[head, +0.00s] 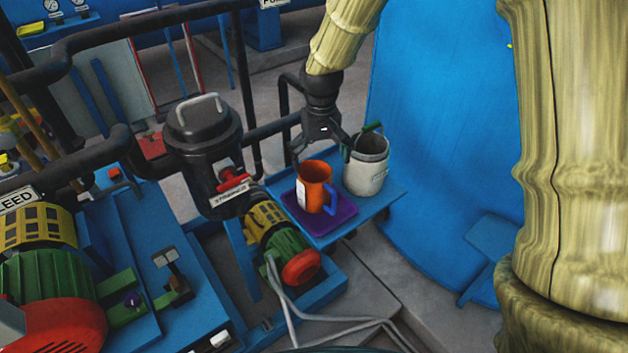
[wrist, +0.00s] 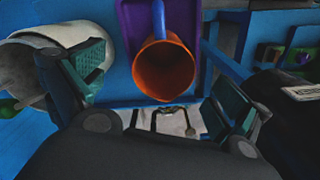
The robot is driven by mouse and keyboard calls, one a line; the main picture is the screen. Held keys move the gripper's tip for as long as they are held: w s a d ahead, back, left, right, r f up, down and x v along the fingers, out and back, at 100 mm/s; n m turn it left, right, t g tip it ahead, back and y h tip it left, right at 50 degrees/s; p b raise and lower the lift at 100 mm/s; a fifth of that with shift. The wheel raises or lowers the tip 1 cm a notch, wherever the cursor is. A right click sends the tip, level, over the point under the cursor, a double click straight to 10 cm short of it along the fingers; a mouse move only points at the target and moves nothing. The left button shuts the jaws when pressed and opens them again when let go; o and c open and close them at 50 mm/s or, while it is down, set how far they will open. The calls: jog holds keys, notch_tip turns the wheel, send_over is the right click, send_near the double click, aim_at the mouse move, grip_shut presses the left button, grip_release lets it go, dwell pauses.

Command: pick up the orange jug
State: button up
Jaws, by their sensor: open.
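The orange jug (head: 314,186) stands upright on a purple mat (head: 337,220) on a small blue table. My gripper (head: 322,156) is open just above and behind the jug. In the wrist view the jug (wrist: 164,68) shows its open mouth, with the blue handle pointing up in the picture. There the spread fingers of my gripper (wrist: 160,85) lie on either side of the jug, apart from it. The jug is not held.
A white-grey pot (head: 366,172) with a green handle stands close to the jug's right and near one finger. A black strainer vessel (head: 203,150) and a small green-and-yellow pump (head: 282,243) stand left of the blue table (head: 385,198). A large blue tank (head: 440,130) rises at right.

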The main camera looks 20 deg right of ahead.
aim_at(316, 190)
jog(key=f+p, duration=0.1)
jog(key=f, duration=0.2)
jog(key=f+p, duration=0.1)
jog(key=f, duration=0.2)
jog(key=a+f+p, duration=0.1)
jog(key=f, duration=0.1)
jog(key=shift+f, duration=0.4)
jog(key=shift+f+p, duration=0.3)
jog(key=shift+f, duration=0.6)
jog(key=shift+s, duration=0.15)
jog(key=c, duration=0.9)
jog(key=shift+c, duration=0.2)
